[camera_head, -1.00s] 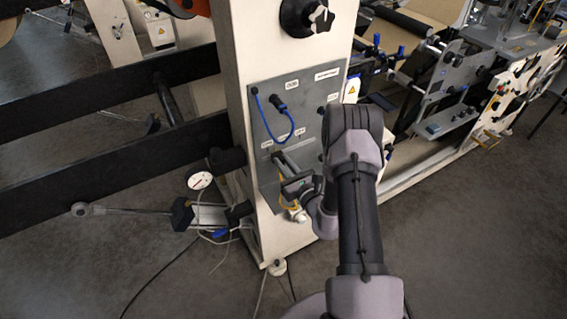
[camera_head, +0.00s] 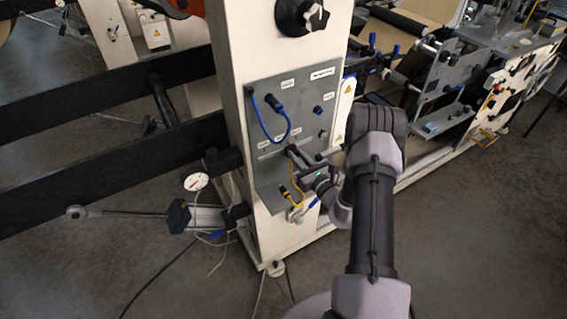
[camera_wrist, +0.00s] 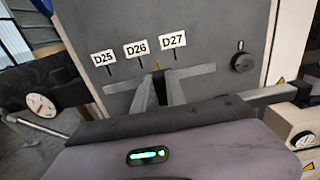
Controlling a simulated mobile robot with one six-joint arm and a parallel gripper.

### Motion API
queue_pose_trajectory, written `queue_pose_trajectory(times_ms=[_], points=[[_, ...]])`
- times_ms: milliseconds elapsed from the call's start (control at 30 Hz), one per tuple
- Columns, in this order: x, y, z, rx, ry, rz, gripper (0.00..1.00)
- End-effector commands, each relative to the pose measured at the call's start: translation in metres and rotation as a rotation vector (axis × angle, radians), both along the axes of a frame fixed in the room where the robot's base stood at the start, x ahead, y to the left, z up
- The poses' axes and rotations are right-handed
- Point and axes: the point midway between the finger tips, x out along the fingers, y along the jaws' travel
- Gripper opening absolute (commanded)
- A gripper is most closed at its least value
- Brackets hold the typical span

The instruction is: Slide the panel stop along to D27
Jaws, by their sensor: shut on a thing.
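The panel stop (camera_wrist: 157,64) shows only as a small yellow-orange pointer above the slide rail (camera_wrist: 201,77); its body is hidden between my fingers. My gripper (camera_wrist: 160,84) is shut on it at the rail, and in the head view my gripper (camera_head: 293,152) reaches the lower front of the grey panel (camera_head: 262,100). The pointer stands between the tick under D26 (camera_wrist: 135,48) and the tick under D27 (camera_wrist: 173,40), left of the D27 tick. D25 (camera_wrist: 103,57) is farther left.
A black knob (camera_wrist: 242,62) is on the panel to the right of the rail. A looped blue cable (camera_head: 288,128) hangs above the rail, and a yellow cable (camera_head: 292,178) hangs below. A dial gauge (camera_head: 196,182) is at the left. Open floor lies at the right.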

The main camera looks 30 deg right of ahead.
Motion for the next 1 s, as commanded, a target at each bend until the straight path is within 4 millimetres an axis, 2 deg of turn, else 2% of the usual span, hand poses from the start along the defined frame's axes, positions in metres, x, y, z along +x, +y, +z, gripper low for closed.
queue_pose_trajectory(times_ms=[100,200,500,533,633,1000], points=[[0.0,-0.022,-0.002,0.0,0.0,-0.002,0.0],[0.0,-0.03,-0.001,0.001,0.002,-0.001,0.0],[0.0,-0.032,-0.001,0.001,0.003,0.0,0.0],[0.0,-0.032,-0.001,0.001,0.003,0.0,0.18],[0.0,-0.032,-0.001,0.001,0.003,0.0,0.38],[-0.004,-0.032,0.0,0.001,0.003,-0.001,0.38]])
